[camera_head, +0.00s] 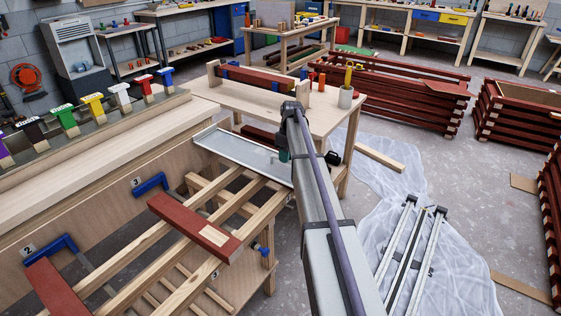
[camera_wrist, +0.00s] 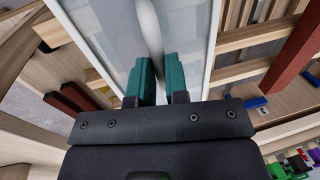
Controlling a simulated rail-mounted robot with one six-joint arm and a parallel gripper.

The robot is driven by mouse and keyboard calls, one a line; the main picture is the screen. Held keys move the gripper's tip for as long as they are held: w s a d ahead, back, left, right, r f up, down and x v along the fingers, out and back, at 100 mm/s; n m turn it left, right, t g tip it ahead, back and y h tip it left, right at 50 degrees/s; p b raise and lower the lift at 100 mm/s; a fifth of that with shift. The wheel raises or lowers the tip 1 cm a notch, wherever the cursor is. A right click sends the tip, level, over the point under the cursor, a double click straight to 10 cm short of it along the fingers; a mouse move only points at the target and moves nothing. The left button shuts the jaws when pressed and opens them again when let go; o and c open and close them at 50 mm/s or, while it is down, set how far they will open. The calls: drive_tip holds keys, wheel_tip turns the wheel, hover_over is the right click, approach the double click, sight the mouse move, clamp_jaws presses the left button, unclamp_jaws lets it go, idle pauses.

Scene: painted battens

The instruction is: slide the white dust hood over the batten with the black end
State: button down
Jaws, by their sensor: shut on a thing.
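My gripper (camera_head: 285,150) is above the shallow grey tray, with green fingers (camera_wrist: 159,80) in the wrist view. They are shut on a long, rounded white thing (camera_wrist: 151,28), which I take to be the white dust hood. It runs away from the fingers over the tray. In the head view the arm and gripper hide it. A row of coloured T-shaped pieces stands on the bench at left, with a black one (camera_head: 30,131) and a white one (camera_head: 121,95) among them. I cannot tell whether the black one is the batten's end.
The grey tray (camera_head: 222,141) has a pale rim. Red-brown beams (camera_head: 182,219) lie across wooden rails in front of the bench. A table behind holds a red batten (camera_head: 262,80) between wooden posts and a cup (camera_head: 346,97). Plastic sheeting (camera_head: 465,268) covers floor at right.

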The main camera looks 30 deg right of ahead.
drive_tip(key=shift+w+d, duration=0.45)
drive_tip(key=shift+d, duration=0.35)
drive_tip(key=shift+w+d, duration=0.45)
drive_tip(key=shift+d, duration=0.3)
drive_tip(key=c, duration=1.1)
unclamp_jaws()
drive_tip(key=shift+d, duration=0.15)
drive_tip(key=r+p, duration=0.3)
drive_tip(key=d+r+p, duration=0.1)
drive_tip(key=r+p, duration=0.3)
drive_tip(key=w+r+p, duration=0.1)
drive_tip(key=r+p, duration=0.2)
drive_tip(key=shift+d+r+p, duration=0.3)
drive_tip(key=shift+d+p, duration=0.05)
drive_tip(key=shift+d, duration=0.05)
